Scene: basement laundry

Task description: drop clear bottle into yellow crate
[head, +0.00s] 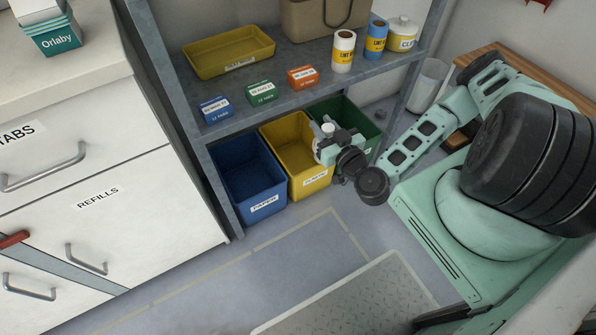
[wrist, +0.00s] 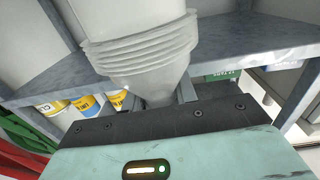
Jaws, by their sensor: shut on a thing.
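The yellow crate (head: 278,131) stands on the floor under the metal shelf, between the blue and green crates, with a white label on its front. My gripper (head: 322,149) is at the right side of the yellow crate, near its rim and the green crate. It is shut on the clear bottle, a pale, ribbed, tapering body (wrist: 138,48) that fills the upper middle of the wrist view. In the head view only a small whitish part (head: 328,130) shows at the jaws. The fingertips are mostly hidden.
The blue crate (head: 226,180), labelled PAPER, is left of the yellow one; the green crate (head: 349,113) is right. The shelf (head: 262,78) above carries small boxes, a yellow tray (head: 229,52) and canisters. A white drawer cabinet (head: 80,180) stands left. Floor in front is clear.

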